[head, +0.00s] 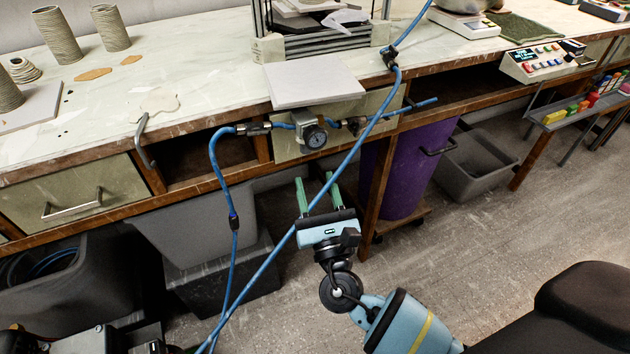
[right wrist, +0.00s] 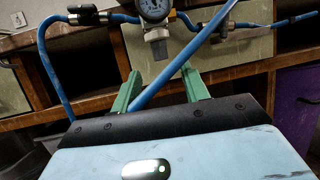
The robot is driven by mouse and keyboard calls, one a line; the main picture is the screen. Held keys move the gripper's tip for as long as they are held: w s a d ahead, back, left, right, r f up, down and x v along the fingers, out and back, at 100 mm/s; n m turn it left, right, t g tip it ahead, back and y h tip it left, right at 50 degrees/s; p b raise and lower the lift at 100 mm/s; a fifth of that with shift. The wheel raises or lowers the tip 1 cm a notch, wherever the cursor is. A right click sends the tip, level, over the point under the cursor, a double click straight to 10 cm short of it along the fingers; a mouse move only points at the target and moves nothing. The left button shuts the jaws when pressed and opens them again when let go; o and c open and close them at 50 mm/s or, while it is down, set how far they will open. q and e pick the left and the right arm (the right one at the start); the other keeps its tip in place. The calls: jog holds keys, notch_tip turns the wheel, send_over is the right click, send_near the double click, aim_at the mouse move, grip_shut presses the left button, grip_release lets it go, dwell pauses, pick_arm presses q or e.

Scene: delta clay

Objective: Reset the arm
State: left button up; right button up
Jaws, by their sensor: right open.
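My right gripper (head: 317,193) is in the lower middle of the head view, in front of the workbench and below the pressure gauge. Its two green fingers are apart and point up towards the bench front. Nothing shows held between them. In the right wrist view the fingers (right wrist: 164,92) stand below the gauge, and a blue hose (right wrist: 180,62) crosses the view in front of them. My left gripper does not show clearly; only dark parts are at the lower left corner of the head view.
The workbench (head: 215,90) spans the back, with a pressure gauge (head: 313,136) and blue hose (head: 345,165) at its front. A white board (head: 313,80) lies at the edge. A purple bin (head: 413,165) and grey bin (head: 475,165) stand below.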

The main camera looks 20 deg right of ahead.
dwell(0.3)
jog(key=s+d+f+m+g+y, duration=0.1)
jog(key=s+d+f+m+g, duration=0.1)
jog(key=s+f+m+g, duration=0.55)
jog(key=s+d+f+m+g, duration=0.1)
jog(key=s+f+m+g, duration=0.1)
jog(key=s+f+m, duration=0.9)
jog(key=s+f+m+g+y, duration=0.2)
jog(key=s+f+m+g, duration=0.15)
jog(key=s+f, duration=0.6)
jog(key=s+r+m+g+y, duration=0.1)
jog(key=s+m+g+y, duration=0.15)
jog(key=s+m, duration=1.05)
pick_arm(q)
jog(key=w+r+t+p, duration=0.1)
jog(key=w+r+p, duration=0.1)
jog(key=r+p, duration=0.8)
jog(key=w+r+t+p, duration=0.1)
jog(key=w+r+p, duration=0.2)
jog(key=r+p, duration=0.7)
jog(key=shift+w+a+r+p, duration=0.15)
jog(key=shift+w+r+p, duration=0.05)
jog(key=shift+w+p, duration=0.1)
pick_arm(e)
notch_tip(320, 180, up, 21)
jog(key=w+n+t, duration=0.2)
jog(key=shift+w+a+n, duration=0.25)
jog(key=shift+n, duration=0.05)
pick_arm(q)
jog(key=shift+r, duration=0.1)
